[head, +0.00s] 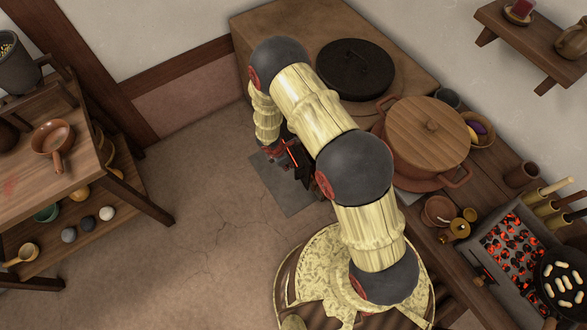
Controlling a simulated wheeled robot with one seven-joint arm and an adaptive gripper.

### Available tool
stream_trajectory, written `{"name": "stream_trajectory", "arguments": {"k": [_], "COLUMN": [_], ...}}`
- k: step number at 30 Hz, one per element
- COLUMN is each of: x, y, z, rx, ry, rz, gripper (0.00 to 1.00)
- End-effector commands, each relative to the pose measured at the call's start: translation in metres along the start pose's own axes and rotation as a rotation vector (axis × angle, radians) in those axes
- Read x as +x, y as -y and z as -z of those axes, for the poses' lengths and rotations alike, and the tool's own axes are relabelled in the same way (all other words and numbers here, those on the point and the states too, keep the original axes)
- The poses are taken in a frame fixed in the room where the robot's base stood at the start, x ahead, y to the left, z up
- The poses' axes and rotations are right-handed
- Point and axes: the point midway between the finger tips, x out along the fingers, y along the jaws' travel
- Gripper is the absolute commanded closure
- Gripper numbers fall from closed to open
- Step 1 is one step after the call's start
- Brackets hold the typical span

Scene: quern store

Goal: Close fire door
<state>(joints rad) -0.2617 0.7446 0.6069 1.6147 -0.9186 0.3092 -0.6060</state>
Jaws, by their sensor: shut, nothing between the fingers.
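The clay stove (275,35) stands against the back wall, with a round black lid (355,70) on top. A small dark panel at its front, seemingly the fire door (303,168), shows beside my arm with a thin orange-red glow along it. It appears to stand out from the stove front, but my arm covers much of it and the opening, so its exact angle cannot be told. My gripper (273,151) points down just left of the panel, close to it. It is shut and empty; whether it touches the panel is unclear.
A grey slab (286,188) lies on the floor below the panel. The right counter holds a lidded pot (428,130), cups and a glowing charcoal grill (515,250). A wooden shelf stand (110,205) with bowls stands left. The floor between is clear.

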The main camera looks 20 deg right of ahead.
Motion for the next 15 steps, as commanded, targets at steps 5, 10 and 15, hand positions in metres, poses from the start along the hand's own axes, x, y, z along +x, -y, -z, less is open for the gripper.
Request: {"name": "stream_trajectory", "arguments": {"k": [5,10,15], "x": [0.03,0.065,0.097], "y": [0.002,0.002,0.001], "z": [0.001,0.001,0.001], "rx": [0.002,0.002,0.002], "ry": [0.0,0.001,0.0], "rz": [0.004,0.004,0.003], "gripper": [1.0,1.0,1.0]}}
